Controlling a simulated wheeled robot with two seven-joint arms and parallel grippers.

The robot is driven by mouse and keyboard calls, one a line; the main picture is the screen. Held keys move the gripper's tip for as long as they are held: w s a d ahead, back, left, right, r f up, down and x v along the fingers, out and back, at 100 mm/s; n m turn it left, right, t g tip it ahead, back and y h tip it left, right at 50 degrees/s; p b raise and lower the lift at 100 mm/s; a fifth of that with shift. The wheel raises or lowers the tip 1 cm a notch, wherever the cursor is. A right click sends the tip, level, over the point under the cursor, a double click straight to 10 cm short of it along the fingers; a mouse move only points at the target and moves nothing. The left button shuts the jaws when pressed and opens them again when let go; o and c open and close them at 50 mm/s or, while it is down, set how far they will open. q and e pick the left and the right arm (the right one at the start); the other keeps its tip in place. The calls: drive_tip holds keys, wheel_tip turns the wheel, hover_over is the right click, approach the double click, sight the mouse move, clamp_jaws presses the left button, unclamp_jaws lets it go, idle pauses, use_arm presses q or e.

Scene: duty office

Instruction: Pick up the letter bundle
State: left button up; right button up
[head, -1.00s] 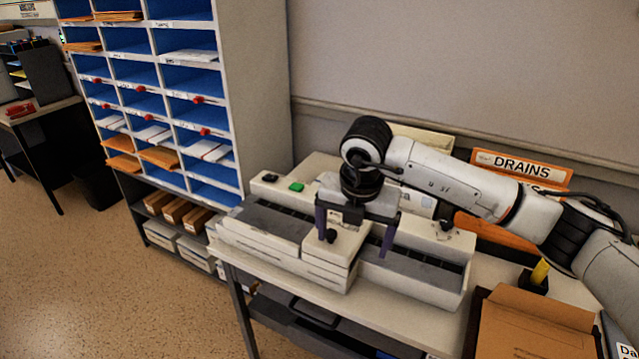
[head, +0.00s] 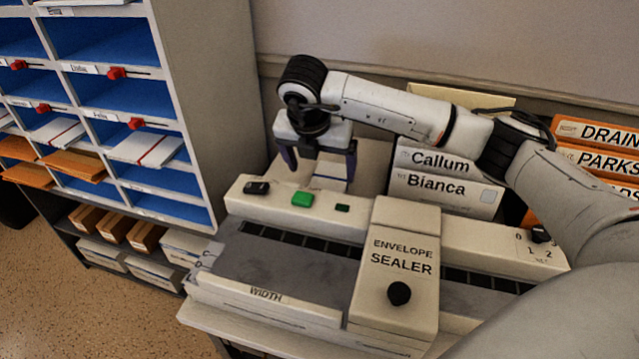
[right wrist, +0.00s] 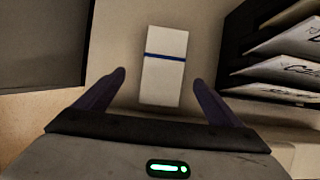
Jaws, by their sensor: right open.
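The letter bundle (right wrist: 163,88) is a white block with a thin blue band across it. It lies on the pale table top behind the envelope sealer. In the head view a white part of it (head: 334,170) shows below my right gripper (head: 319,168), and the rest is hidden. In the right wrist view my right gripper (right wrist: 160,80) is open, with one finger on each side of the bundle's near part. The bundle is between the fingers in the picture, apart from both. My left gripper is not in view.
The envelope sealer (head: 392,255) stands just in front of the bundle. A rack of named envelopes (head: 445,185) is close on the right. Orange binders (head: 590,135) stand beyond it. A pigeonhole cabinet (head: 215,110) rises on the left, with the wall behind.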

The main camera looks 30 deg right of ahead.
sight(328, 185)
drive_tip(key=shift+d+f, duration=0.2)
drive_tip(key=shift+f, duration=0.3)
drive_tip(key=shift+d+f, duration=0.15)
drive_tip(key=shift+f, duration=0.3)
drive_tip(key=shift+x, duration=2.8)
drive_tip(key=shift+d+r, duration=0.1)
drive_tip(key=shift+d, duration=0.1)
drive_tip(key=shift+c, duration=0.4)
drive_tip(key=c, duration=1.1)
